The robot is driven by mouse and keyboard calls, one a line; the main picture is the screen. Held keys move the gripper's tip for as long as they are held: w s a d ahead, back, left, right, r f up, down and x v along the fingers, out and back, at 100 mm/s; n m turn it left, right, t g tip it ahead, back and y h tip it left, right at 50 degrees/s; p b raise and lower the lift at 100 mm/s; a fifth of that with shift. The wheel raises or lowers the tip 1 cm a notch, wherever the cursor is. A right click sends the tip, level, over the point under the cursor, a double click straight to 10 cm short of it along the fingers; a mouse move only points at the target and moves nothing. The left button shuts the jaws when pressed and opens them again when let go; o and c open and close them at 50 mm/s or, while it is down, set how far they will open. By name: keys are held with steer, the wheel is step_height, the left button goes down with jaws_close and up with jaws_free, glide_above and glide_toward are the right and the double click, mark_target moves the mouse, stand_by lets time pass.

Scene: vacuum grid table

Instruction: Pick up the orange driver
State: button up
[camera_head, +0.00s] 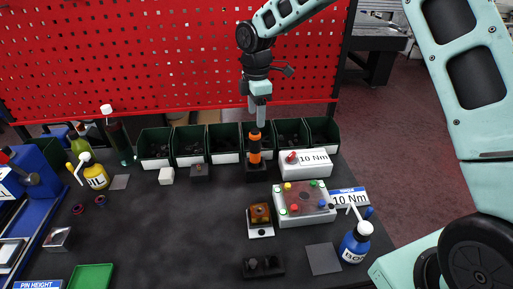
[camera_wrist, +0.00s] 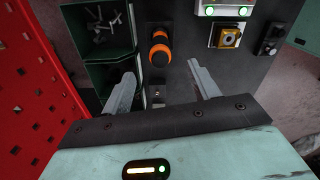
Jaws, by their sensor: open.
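The orange driver (camera_head: 255,151) stands upright in a dark block near the green bins, with orange and black bands. In the wrist view the orange driver (camera_wrist: 160,47) shows from above, beyond the fingertips and roughly between them in picture width. My gripper (camera_head: 257,115) is above the driver, pointing down. In the wrist view my gripper (camera_wrist: 164,82) has its two fingers wide apart with nothing between them. In the head view the fingers appear just over the driver's top; whether they touch it cannot be told.
Green bins (camera_head: 190,157) stand in a row behind the driver, before a red pegboard (camera_head: 160,60). A white 10 Nm box (camera_head: 305,170) is close at right, with a button panel (camera_head: 300,214) in front. The table's middle (camera_head: 170,225) is clear.

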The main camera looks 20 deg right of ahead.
mark_target(255, 140)
step_height(255, 140, down, 6)
steer(key=shift+r+p, duration=0.2)
steer(key=shift+p, duration=0.6)
steer(key=shift+a+f+p, duration=0.2)
steer(key=shift+f+p, duration=1.3)
steer(key=shift+f, duration=1.1)
steer(key=c, duration=1.2)
steer(key=shift+c, duration=0.3)
steer(key=shift+w, duration=0.1)
